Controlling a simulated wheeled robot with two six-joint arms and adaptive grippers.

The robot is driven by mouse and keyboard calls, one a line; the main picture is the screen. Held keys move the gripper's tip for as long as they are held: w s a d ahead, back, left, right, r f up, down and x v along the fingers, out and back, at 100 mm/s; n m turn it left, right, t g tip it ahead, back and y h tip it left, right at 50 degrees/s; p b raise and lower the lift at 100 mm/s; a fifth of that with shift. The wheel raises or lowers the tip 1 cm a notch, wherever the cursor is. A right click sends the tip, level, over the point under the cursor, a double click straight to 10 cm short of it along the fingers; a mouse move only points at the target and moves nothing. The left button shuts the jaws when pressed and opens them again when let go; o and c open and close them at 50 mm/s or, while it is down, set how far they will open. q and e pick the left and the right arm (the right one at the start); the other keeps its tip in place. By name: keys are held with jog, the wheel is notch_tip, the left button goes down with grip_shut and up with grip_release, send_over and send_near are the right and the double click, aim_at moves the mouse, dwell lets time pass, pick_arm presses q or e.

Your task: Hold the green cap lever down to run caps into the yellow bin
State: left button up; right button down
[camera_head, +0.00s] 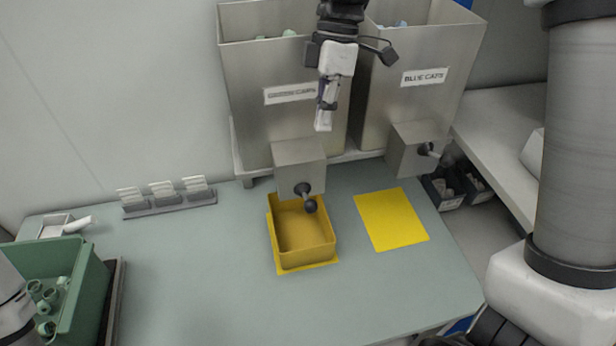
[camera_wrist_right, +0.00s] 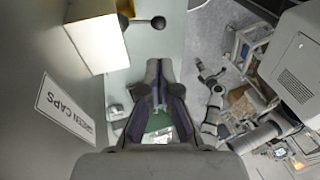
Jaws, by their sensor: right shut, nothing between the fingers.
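The green cap lever (camera_head: 310,206) is a dark ball on a short arm at the front of the left steel hopper's chute. It also shows in the right wrist view (camera_wrist_right: 158,22). The yellow bin (camera_head: 329,252) stands on the table below that chute. I see no caps in it. My right gripper (camera_head: 323,122) is shut and empty, hanging in front of the green caps hopper (camera_head: 248,125), above the lever and apart from it. Its shut fingers show in the wrist view (camera_wrist_right: 158,65). My left gripper is not in view.
The blue caps hopper (camera_head: 400,110) with its own lever (camera_head: 428,150) stands to the right. A bare yellow mat (camera_head: 391,219) lies beside the bin. A green crate (camera_head: 92,290) of caps is at the left. Small labelled holders (camera_head: 165,198) stand at the back left. The table's front middle is clear.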

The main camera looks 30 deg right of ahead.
jog(key=s, duration=0.1)
jog(key=p, duration=0.1)
send_near(312, 201)
jog(key=p+x, duration=0.2)
jog(key=x, duration=0.5)
jog(key=shift+w+f, duration=0.15)
jog(key=shift+f, duration=0.05)
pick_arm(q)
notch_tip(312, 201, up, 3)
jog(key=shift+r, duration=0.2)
pick_arm(e)
jog(key=shift+r, duration=0.1)
